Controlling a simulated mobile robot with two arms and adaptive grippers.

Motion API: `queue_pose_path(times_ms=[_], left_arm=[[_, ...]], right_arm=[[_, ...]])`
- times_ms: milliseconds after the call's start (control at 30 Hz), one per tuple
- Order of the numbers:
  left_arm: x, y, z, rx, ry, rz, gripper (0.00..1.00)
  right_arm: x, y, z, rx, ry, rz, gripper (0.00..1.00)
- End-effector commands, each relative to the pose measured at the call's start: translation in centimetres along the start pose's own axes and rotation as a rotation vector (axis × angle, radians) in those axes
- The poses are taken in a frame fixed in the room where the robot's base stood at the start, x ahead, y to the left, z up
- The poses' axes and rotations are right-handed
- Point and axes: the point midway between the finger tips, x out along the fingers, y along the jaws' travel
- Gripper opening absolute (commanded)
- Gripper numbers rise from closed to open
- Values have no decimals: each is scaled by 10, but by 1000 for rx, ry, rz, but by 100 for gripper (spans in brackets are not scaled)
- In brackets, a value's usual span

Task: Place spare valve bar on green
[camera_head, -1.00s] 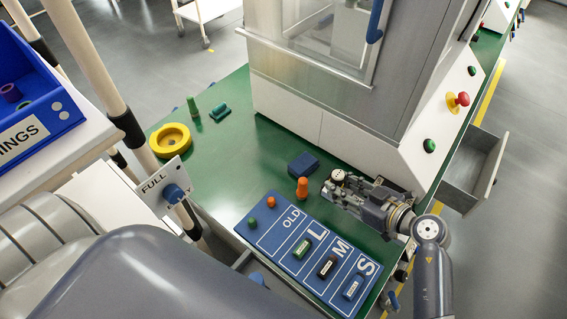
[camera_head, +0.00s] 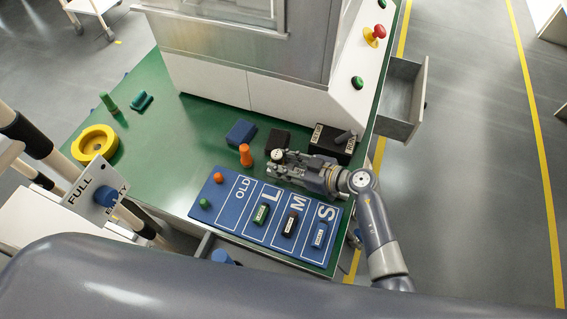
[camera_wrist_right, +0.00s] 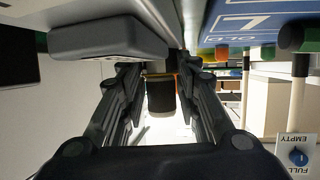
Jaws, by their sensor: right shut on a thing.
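My right gripper (camera_head: 280,162) is shut on a small dark piece (camera_wrist_right: 161,96), which shows between the fingers in the right wrist view. I cannot tell whether it is the spare valve bar. A round white-topped part (camera_head: 277,155) shows at the gripper's tip in the head view. The gripper hangs over the back edge of the blue board. The green tabletop (camera_head: 165,165) is around the board. My left gripper is out of view.
An orange peg (camera_head: 246,156), a blue block (camera_head: 241,132) and a dark block (camera_head: 275,140) stand near the gripper. A labelled black box (camera_head: 333,143) is behind it. A yellow ring (camera_head: 95,145) is at left. The press cabinet (camera_head: 215,86) is behind; an open drawer (camera_head: 403,98) juts out right.

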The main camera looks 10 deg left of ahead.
Motion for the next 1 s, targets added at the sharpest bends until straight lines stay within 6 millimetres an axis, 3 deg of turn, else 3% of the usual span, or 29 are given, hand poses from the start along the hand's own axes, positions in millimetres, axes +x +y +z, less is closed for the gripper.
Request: queue_pose_path(times_ms=[67, 100, 167, 200, 500, 633, 1000], left_arm=[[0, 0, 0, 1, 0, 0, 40], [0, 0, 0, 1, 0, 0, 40], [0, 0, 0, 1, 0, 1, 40], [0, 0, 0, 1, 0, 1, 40], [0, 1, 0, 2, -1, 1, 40], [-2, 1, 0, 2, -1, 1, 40], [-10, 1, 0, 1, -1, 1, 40]], right_arm=[[0, 0, -1, 0, 1, 0, 0], [0, 0, 0, 1, -1, -1, 39], [0, 0, 0, 1, -1, -1, 53], [0, 0, 0, 1, -1, -1, 55], [-1, 0, 0, 1, -1, 0, 55], [-10, 0, 0, 2, -2, 1, 55], [-84, 0, 1, -1, -4, 0, 55]])
